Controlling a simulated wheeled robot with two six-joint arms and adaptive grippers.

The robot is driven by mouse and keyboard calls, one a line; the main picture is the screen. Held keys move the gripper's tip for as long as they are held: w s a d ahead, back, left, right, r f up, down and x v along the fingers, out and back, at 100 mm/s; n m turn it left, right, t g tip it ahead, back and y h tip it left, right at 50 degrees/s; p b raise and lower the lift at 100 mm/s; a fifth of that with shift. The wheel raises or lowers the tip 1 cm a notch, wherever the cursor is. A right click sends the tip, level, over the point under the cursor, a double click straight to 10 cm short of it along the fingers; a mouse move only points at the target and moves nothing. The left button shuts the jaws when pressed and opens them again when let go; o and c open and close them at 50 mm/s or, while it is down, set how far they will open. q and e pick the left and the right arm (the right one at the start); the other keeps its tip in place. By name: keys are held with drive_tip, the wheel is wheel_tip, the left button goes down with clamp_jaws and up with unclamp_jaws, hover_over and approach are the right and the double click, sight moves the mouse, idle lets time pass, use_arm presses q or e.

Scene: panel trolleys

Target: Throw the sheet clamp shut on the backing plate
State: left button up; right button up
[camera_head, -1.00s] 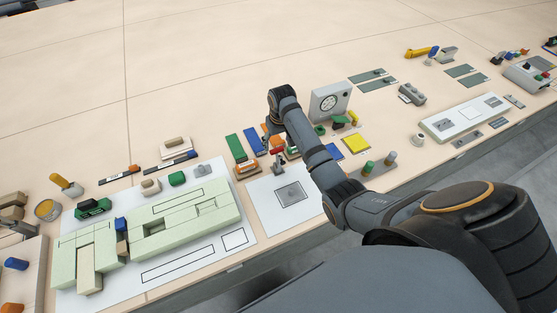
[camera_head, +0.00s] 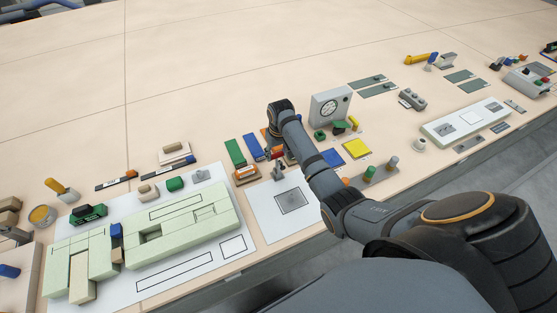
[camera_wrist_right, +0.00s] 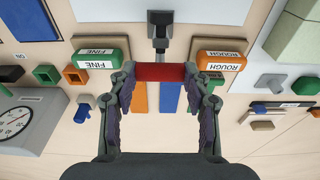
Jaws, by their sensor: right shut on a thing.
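The sheet clamp (camera_head: 279,173) is a small grey metal clamp with a red handle. It stands at the far edge of the white backing plate (camera_head: 265,221), which bears a grey square. In the right wrist view its metal body (camera_wrist_right: 160,27) is at the top centre and its red handle (camera_wrist_right: 160,72) lies across between my fingertips. My right gripper (camera_wrist_right: 163,73) is shut on the red handle. In the head view my right gripper (camera_head: 277,152) is partly hidden by my wrist. Whether the clamp presses on the plate cannot be told. My left gripper is out of view.
A green FINE block (camera_wrist_right: 97,57) and an orange ROUGH block (camera_wrist_right: 220,60) stand close on either side of my fingers. A grey dial box (camera_head: 330,104) is to the right. Pale green blocks (camera_head: 185,225) lie left. The far table is clear.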

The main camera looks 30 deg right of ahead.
drive_tip(key=shift+w+f+b, duration=0.1)
drive_tip(key=shift+w+b, duration=0.5)
drive_tip(key=shift+w, duration=0.4)
drive_tip(key=shift+w+f+b, duration=0.2)
drive_tip(key=shift+w+b, duration=0.3)
drive_tip(key=shift+w+f+b, duration=0.15)
drive_tip(key=shift+w+b, duration=0.3)
drive_tip(key=shift+d, duration=0.1)
